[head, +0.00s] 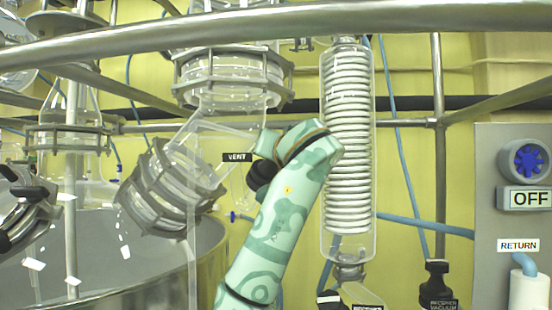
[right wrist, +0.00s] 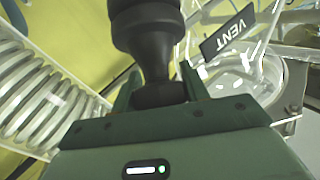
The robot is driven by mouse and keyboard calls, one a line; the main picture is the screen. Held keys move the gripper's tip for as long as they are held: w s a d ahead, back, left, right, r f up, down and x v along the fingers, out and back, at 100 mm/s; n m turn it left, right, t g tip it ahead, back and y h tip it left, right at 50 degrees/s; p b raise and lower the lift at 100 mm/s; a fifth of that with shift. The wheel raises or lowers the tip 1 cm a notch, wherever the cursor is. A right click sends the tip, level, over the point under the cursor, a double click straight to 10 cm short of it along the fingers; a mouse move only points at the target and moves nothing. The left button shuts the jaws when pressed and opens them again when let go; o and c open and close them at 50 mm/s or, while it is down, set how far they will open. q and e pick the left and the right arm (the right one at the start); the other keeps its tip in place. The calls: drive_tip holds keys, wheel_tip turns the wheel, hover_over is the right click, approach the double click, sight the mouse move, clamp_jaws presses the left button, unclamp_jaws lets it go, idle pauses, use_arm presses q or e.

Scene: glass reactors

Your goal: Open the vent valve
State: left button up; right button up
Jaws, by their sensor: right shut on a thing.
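The vent valve's black knob (right wrist: 150,35) stands between the fingers of my right gripper (right wrist: 160,92) in the right wrist view, and the gripper is shut on it. A black label reading VENT (right wrist: 228,32) sits beside the knob on the glass. In the head view the VENT label (head: 237,157) is left of my right gripper (head: 262,160), and the dark knob (head: 260,175) shows partly behind my green patterned arm. The fingertips are mostly hidden there. Whether the valve is open or closed cannot be told. My left gripper is not in view.
A glass coil condenser (head: 348,140) stands close to the right of my arm. Clamped glass flanges (head: 165,190) are to the left. A steel rail (head: 280,27) crosses above. A grey panel (head: 490,220) with a blue knob (head: 528,161) and OFF sign is at the right.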

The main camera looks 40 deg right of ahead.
drive_tip(key=n+t+y, duration=0.1)
drive_tip(key=n, duration=0.1)
drive_tip(key=n+y+b, duration=0.1)
drive_tip(key=shift+w+a+n+t+y+b, duration=0.1)
drive_tip(key=shift+a+n+t+y+b, duration=0.1)
drive_tip(key=shift+n+t+y+b, duration=0.15)
drive_tip(key=n+t+y, duration=0.1)
drive_tip(key=n+y, duration=0.2)
drive_tip(key=n, duration=0.1)
drive_tip(key=shift+a+y, duration=0.1)
drive_tip(key=shift+y, duration=0.15)
drive_tip(key=n+y, duration=0.3)
drive_tip(key=n, duration=0.1)
drive_tip(key=shift+a+r+y, duration=0.1)
drive_tip(key=shift+a+y, duration=0.1)
drive_tip(key=shift+y, duration=0.2)
drive_tip(key=n+y, duration=0.2)
drive_tip(key=n+g+y, duration=0.1)
drive_tip(key=n+y, duration=0.1)
drive_tip(key=n, duration=0.1)
drive_tip(key=shift+a, duration=0.2)
drive_tip(key=shift+n+g+y, duration=0.6)
drive_tip(key=shift+n+g, duration=0.05)
drive_tip(key=shift+n, duration=0.5)
drive_tip(key=shift+a+f+n+g+y+b, duration=0.2)
drive_tip(key=shift+n+g+y, duration=0.25)
drive_tip(key=shift+n, duration=0.3)
drive_tip(key=shift+f+n+g+y+b, duration=0.1)
drive_tip(key=shift+n+g+y+b, duration=0.3)
drive_tip(key=shift+n, duration=0.35)
